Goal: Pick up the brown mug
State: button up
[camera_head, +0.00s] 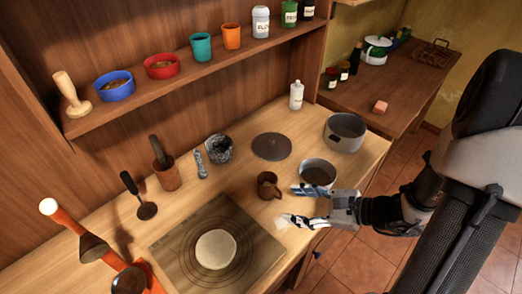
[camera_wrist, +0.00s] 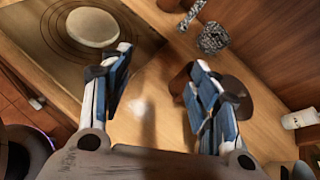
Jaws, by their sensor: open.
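The brown mug (camera_head: 268,185) stands upright on the wooden counter, to the right of the round dough's board. My gripper (camera_head: 290,205) is open and low over the counter, just right of the mug in the head view, with its fingers pointing left. In the wrist view my gripper (camera_wrist: 161,60) has bare counter between its fingers. The mug (camera_wrist: 264,108) is partly hidden behind the right finger there, so it is not between the fingers. I cannot tell whether that finger touches it.
A grey saucepan (camera_head: 318,174) stands close behind my gripper, with a larger pot (camera_head: 345,132) farther back. The board (camera_head: 190,250) with pale dough (camera_head: 216,249) lies to the left. A dark round disc (camera_head: 271,146) lies behind the mug. The counter's front edge is near my gripper.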

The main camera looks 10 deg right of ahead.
aim_at(282, 194)
jog(key=w+d+f+m+t+h, duration=0.1)
jog(key=d+f+m+t+h, duration=0.1)
jog(key=d+f+m+t, duration=0.35)
jog(key=w+a+f, duration=0.1)
jog(key=w+f, duration=0.1)
jog(key=w, duration=0.1)
jog(key=w+a+f+m+g+b, duration=0.1)
jog(key=w+a, duration=0.1)
jog(key=w, duration=0.1)
jog(key=w+a+f+g+b, duration=0.1)
jog(key=w+a+f, duration=0.1)
jog(key=w, duration=0.1)
jog(key=shift+f+h, duration=0.3)
jog(key=shift+f, duration=0.05)
jog(key=shift+b+x, duration=0.65)
jog(key=shift+x, duration=2.1)
jog(key=shift+s+a+f, duration=0.1)
jog(key=shift+s+a, duration=0.05)
jog(key=shift+a, duration=0.05)
jog(key=shift+c, duration=0.5)
jog(key=c, duration=1)
